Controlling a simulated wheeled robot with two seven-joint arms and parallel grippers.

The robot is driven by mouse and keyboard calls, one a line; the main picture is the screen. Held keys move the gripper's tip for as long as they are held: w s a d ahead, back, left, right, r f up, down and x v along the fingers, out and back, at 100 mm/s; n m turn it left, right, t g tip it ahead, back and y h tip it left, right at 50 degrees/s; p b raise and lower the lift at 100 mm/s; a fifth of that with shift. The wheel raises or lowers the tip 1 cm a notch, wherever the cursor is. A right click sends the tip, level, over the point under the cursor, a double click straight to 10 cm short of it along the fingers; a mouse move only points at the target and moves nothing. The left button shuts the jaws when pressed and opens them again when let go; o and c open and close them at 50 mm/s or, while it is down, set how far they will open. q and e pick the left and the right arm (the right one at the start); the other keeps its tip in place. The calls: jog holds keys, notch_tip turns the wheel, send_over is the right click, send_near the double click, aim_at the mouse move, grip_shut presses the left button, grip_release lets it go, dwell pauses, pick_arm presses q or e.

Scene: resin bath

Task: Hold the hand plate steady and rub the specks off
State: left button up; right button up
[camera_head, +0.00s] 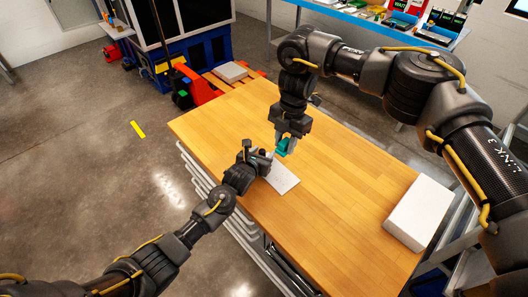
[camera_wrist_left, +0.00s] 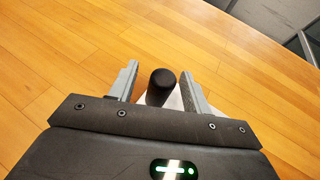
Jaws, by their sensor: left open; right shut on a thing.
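The hand plate (camera_head: 285,179) is a flat pale plate on the wooden table near its left edge. Its upright black handle (camera_wrist_left: 160,84) shows in the left wrist view, with a bit of white plate behind it. My left gripper (camera_head: 264,157) is at the plate's far left end. In the left wrist view its two fingers (camera_wrist_left: 164,72) stand open on either side of the handle, with gaps. My right gripper (camera_head: 284,139) points down, shut on a teal block (camera_head: 282,148) over the plate's far end. I cannot tell if the block touches the plate. Specks are too small to make out.
The wooden table (camera_head: 340,200) is mostly bare. A white box (camera_head: 419,211) lies at its right edge, and a grey-white slab (camera_head: 231,72) lies beyond its far left corner. A blue-edged shelf (camera_head: 350,14) with small items stands behind.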

pick_arm(q)
jog(key=shift+x, duration=0.8)
grip_shut()
jog(key=shift+c, duration=0.4)
grip_release()
jog(key=c, duration=0.8)
